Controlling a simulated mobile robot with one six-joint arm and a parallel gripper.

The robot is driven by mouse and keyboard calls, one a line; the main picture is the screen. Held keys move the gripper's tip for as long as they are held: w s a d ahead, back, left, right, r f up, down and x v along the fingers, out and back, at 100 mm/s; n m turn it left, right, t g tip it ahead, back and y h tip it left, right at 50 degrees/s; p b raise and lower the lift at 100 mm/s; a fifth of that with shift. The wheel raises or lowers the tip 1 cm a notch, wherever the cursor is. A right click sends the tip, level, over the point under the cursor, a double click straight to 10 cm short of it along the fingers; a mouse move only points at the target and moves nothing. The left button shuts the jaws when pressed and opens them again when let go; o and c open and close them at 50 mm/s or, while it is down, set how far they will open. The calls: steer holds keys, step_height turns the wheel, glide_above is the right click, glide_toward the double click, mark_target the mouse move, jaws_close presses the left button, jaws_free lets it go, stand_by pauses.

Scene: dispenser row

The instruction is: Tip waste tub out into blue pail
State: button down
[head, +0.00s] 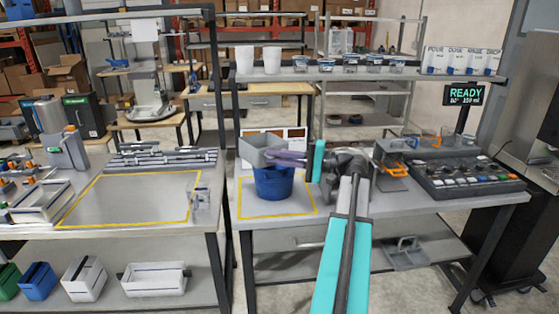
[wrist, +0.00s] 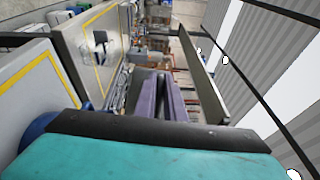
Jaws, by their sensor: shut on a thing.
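The grey waste tub (head: 262,153) is in the air just above and behind the blue pail (head: 273,184) in the head view. Its open top faces up, roughly level, and I cannot make out its contents. My gripper (head: 289,158), with purple fingers, is shut on the tub's right side. The pail stands upright on the right bench; its mouth is partly hidden by the tub and fingers. In the wrist view the gripper fingers (wrist: 165,100) point away, and a bit of the blue pail (wrist: 40,130) shows at the left.
A yellow outline (head: 280,217) surrounds the pail on the bench. A shelf with several cups (head: 350,66) runs above the bench. A display (head: 466,95) reads READY.

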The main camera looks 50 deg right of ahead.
steer(key=shift+a+f+n, duration=0.1)
steer(key=shift+f+n, duration=0.05)
steer(key=shift+n, duration=0.15)
stand_by(0.4)
